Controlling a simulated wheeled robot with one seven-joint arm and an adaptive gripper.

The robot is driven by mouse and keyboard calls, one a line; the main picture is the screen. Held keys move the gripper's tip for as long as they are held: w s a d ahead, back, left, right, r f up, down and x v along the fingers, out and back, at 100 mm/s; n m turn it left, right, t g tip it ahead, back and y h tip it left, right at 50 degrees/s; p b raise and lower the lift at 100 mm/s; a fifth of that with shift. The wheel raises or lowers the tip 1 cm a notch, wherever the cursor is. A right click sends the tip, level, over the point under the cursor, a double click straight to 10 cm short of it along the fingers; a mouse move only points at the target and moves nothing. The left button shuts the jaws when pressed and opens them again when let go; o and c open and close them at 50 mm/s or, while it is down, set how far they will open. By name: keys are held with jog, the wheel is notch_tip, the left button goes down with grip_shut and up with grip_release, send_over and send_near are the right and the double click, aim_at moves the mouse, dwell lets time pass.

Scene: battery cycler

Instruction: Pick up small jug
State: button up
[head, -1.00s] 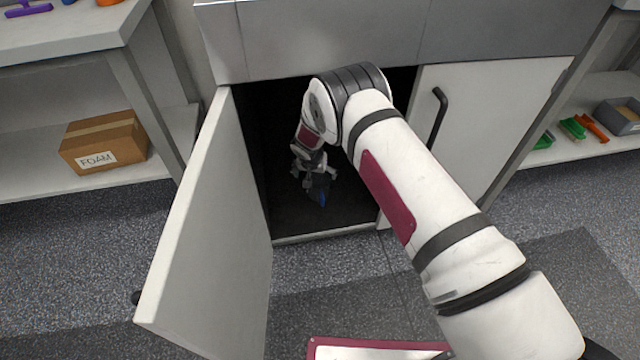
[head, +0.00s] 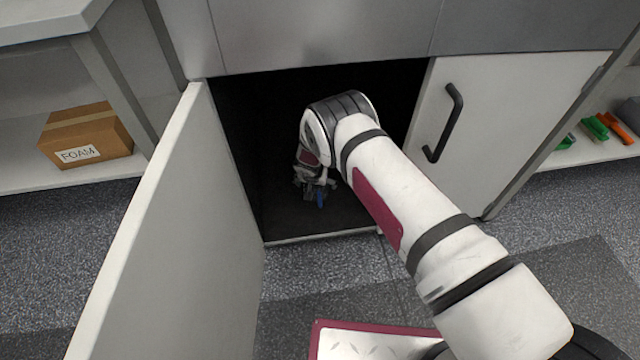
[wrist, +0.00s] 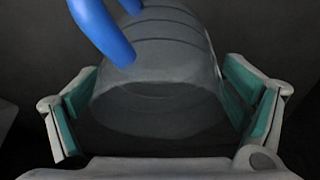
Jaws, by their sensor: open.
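The small jug (wrist: 165,62) is a grey, cup-like vessel with a blue handle (wrist: 103,28), seen large and close in the wrist view. My gripper (wrist: 160,85) is open, with one green-padded finger on each side of the jug. Dark gaps show between the pads and the jug wall, though the right pad is close to it. In the head view my gripper (head: 316,190) is low inside the cabinet and hides most of the jug.
The left cabinet door (head: 165,235) stands wide open beside my arm. The right door (head: 510,115), with a black handle, is shut. The cabinet floor (head: 285,222) looks clear near its front edge. A foam box (head: 85,136) sits on the left shelf.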

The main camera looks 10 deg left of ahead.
jog(key=shift+w+f, duration=0.1)
jog(key=c, duration=1.3)
